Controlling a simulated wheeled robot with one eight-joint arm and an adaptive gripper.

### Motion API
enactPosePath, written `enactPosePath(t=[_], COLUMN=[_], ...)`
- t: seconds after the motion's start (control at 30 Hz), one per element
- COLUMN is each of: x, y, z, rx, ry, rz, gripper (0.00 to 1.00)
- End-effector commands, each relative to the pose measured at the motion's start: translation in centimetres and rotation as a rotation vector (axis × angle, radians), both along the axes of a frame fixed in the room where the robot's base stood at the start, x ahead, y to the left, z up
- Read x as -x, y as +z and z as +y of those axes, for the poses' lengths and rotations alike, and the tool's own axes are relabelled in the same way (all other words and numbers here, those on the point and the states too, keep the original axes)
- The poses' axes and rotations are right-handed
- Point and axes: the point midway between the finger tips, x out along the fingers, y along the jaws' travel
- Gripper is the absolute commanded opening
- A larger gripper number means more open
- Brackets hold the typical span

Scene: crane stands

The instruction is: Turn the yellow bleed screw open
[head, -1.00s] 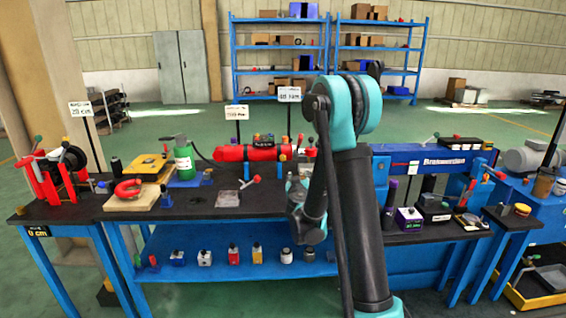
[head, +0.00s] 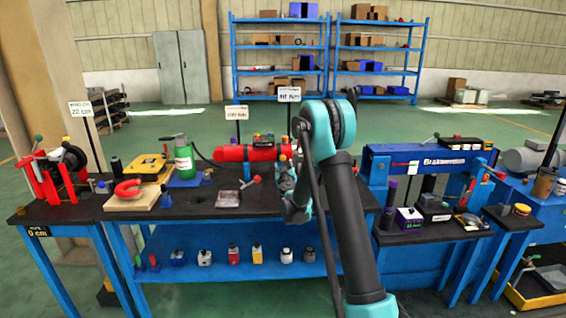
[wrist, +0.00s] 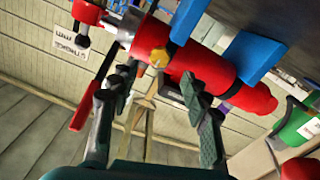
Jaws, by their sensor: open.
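The yellow bleed screw (wrist: 159,58) is a small knob on the side of the red cylinder (wrist: 207,70) in the wrist view. My gripper (wrist: 157,82) is open, with one dark finger on the left and one on the right. The screw shows between and beyond the fingertips, and no contact can be made out.
A red lever (wrist: 88,97) stands close to the left finger. Blue supports (wrist: 248,58) hold the cylinder. The blue crane beam (head: 430,161) is right of my arm.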

Motion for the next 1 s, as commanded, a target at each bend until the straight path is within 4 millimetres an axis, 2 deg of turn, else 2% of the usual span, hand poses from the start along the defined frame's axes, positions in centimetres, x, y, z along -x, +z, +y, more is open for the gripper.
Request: enactPosePath(t=[0.1, 0.33, 0.5, 0.77, 1.0], x=[-2.3, -5.2, -6.0, -6.1, -6.0], y=[0.0, 0.0, 0.0, 0.0, 0.0], z=[0.0, 0.0, 0.0, 0.0, 0.0], rx=[0.0, 0.0, 0.0, 0.0, 0.0], ry=[-0.001, -0.001, 0.0, 0.0, 0.0], rz=[0.0, 0.0, 0.0, 0.0, 0.0], gripper=[0.47, 0.47, 0.47, 0.47, 0.18])
